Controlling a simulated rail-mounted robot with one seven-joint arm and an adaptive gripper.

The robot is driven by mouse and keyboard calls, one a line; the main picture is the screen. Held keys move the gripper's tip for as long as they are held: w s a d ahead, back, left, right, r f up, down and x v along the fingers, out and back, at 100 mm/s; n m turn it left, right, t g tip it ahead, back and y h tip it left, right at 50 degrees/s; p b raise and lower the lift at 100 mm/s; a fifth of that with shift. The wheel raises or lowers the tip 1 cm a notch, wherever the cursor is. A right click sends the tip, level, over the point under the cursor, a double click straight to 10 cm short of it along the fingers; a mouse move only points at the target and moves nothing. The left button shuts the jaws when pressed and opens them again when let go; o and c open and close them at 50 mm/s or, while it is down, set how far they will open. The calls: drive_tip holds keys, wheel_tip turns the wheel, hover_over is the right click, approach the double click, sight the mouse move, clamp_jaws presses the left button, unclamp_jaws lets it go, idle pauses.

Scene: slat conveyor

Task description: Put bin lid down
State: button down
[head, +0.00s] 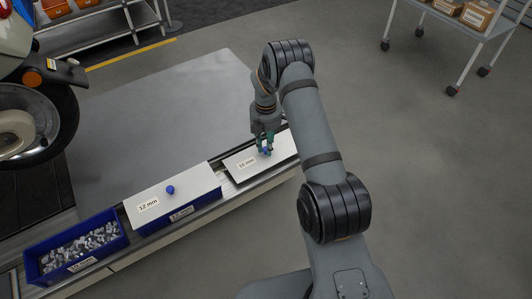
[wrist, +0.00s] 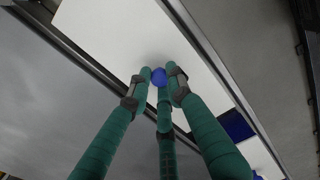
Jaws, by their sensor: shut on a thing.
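A white bin lid (head: 245,164) with a label that seems to read 10 mm and a blue knob is at the right end of the row. My gripper (head: 266,147), with green fingers, is shut on the knob from above. The lid looks level, low over the rail strip. No blue bin walls show under it, and I cannot tell whether it touches the surface. In the wrist view the fingertips (wrist: 160,77) close around the blue knob (wrist: 158,76), and the white lid (wrist: 120,35) spreads behind them.
A blue bin (head: 182,213) with a white 12 mm lid (head: 150,207) stands to the left. Further left is an open blue bin (head: 75,266) full of metal parts. A grey platform (head: 160,110) lies behind. A motorcycle wheel (head: 40,125) is at left, a trolley (head: 470,30) at top right.

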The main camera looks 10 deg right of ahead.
drive_tip(key=shift+f+b, duration=0.4)
drive_tip(key=shift+f, duration=1.25)
drive_tip(key=shift+f, duration=0.25)
drive_tip(key=c, duration=1.6)
unclamp_jaws()
drive_tip(key=shift+r, duration=0.1)
wheel_tip(320, 180, up, 12)
drive_tip(key=p, duration=0.3)
drive_tip(key=shift+r, duration=0.15)
